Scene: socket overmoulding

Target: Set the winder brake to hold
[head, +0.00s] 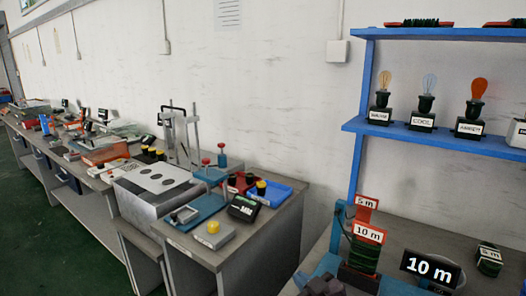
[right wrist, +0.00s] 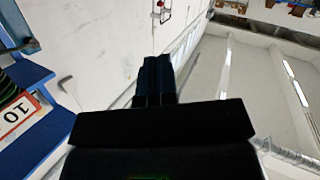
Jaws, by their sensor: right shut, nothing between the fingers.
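The winder, a blue frame (head: 339,222), stands on the bench at the lower right of the head view. A green coil (head: 362,256) and red tags reading 5 m (head: 367,202) and 10 m (head: 368,233) are at it. I cannot make out the brake or its setting. My right gripper (head: 323,285) is a dark shape at the bottom edge, in front of the winder. In the right wrist view its fingers (right wrist: 156,65) are together and empty. There, a 10 label (right wrist: 16,115) and blue parts lie to the left, apart from the fingers. My left gripper is out of view.
A black display reading 10 m (head: 431,268) and a small green coil (head: 489,260) sit right of the winder. A blue shelf (head: 440,136) with several labelled bulbs stands above. A long grey bench (head: 245,245) with equipment runs left.

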